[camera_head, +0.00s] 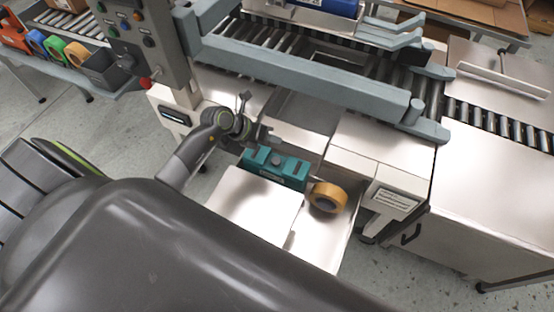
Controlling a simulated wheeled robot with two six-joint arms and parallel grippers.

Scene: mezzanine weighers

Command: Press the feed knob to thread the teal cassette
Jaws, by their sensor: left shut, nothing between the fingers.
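The teal cassette (274,168) sits on the light metal bench in the middle of the camera_head view, with a dark knob on its top face. A tan tape roll (328,197) is beside its right end. My left gripper (268,137) is just behind and above the cassette's far edge, its fingers shut with nothing between them. I cannot tell whether it touches the cassette. The large dark shape in the foreground is part of my own body. My right gripper is not in view.
A roller conveyor with grey-blue rails (310,77) runs behind the cassette. A grey control box (143,36) with buttons stands at the upper left. Coloured tape rolls (77,53) lie on a side bench. Another roller conveyor (497,122) is at the right.

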